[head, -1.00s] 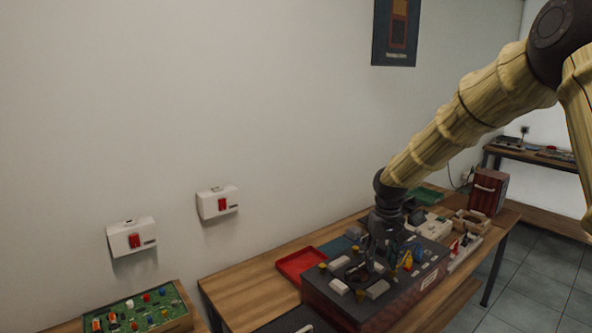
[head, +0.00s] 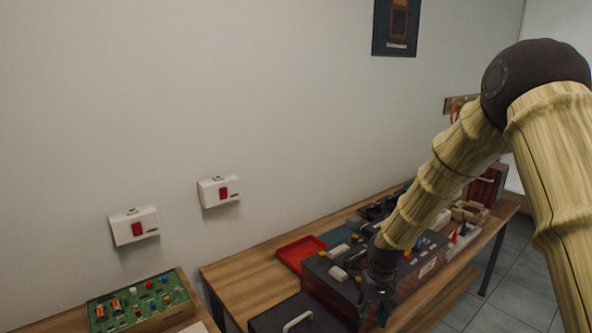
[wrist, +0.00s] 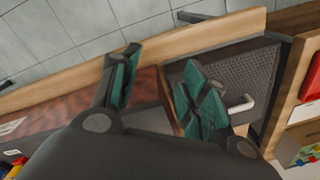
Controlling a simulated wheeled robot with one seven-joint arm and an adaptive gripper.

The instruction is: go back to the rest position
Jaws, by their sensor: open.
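My gripper (head: 376,308) is in front of the dark control box (head: 318,277) on the wooden bench, toward its front edge. The wrist view also shows my gripper (wrist: 163,88), with its green-padded fingers spread apart and nothing between them. Past the fingertips are the bench's edge and the tiled floor. The arm's tan links hide part of the bench's right side. No marker for the rest position shows.
A black case with a pale handle (head: 283,318) sits left of the control box, and a red tray (head: 300,250) lies behind. A green circuit board (head: 137,305) is at lower left. Two white wall boxes (head: 133,227) hang on the wall. Tiled floor (head: 497,300) is clear at right.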

